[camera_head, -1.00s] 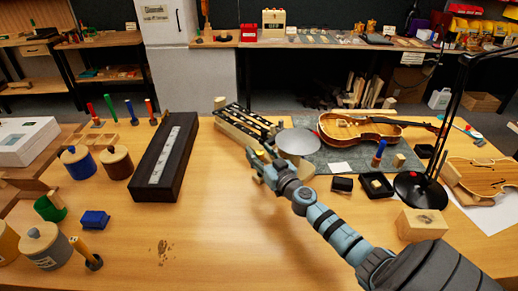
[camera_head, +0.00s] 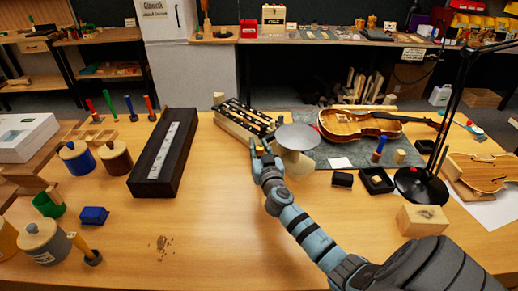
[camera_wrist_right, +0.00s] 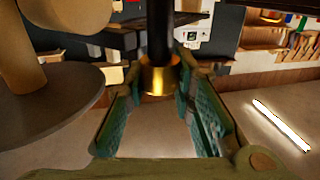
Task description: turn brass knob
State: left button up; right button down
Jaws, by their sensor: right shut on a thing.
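The brass knob (camera_wrist_right: 159,78) shows in the wrist view as a shiny gold collar at the end of a dark rod. It sits between the teal finger pads of my right gripper (camera_wrist_right: 158,100), which is shut on it. In the head view my right gripper (camera_head: 260,153) is at the near right end of a wooden block with black bars (camera_head: 238,122). The knob is hidden behind the fingers there. My left gripper is not in view.
A pale round disc on a stand (camera_head: 297,135) is close beside my right gripper. A long black case (camera_head: 150,178) is to the left. A black lamp (camera_head: 420,186) stands right.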

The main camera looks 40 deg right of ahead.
jog(key=shift+f+m+g+h+b, duration=0.25)
jog(key=shift+m+g+h+b, duration=0.2)
jog(key=shift+m+h, duration=0.2)
jog(key=shift+r+h, duration=0.15)
jog(key=shift+h, duration=0.2)
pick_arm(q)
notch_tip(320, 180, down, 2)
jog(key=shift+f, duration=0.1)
pick_arm(e)
jog(key=shift+r, duration=0.1)
jog(key=c, duration=1.3)
grip_release()
jog(key=shift+c, duration=0.2)
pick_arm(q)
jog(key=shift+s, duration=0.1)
pick_arm(e)
jog(key=v, duration=1.2)
jog(key=shift+r, duration=0.1)
